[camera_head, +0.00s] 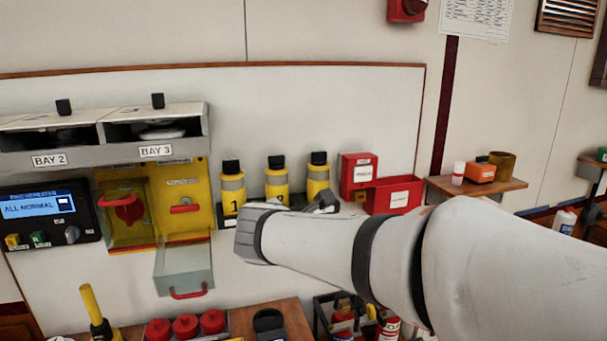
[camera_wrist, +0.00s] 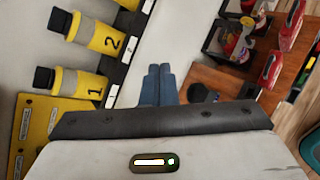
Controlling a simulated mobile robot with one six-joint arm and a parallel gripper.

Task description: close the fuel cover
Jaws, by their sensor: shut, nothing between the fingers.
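Two clear covers with red handles belong to the yellow panel (camera_head: 199,190) under BAY 3. The right cover (camera_head: 183,268) hangs open below the panel, with its red handle at the bottom. The left cover (camera_head: 118,238) stands upright over a red part. The panel labels are too small to read, so I cannot tell which cover is the fuel one. My gripper (camera_wrist: 157,72) is shut and empty in the wrist view. In the head view my wrist is right of the open cover and apart from it; the fingers are not clear there.
Yellow bottles, including bottle 1 (camera_head: 232,182), stand on the wall behind my wrist. A red box (camera_head: 360,172) and red bin (camera_head: 395,194) are further right. Below are a wooden bench (camera_head: 290,312) and red caps (camera_head: 186,325). A display unit (camera_head: 45,210) is at left.

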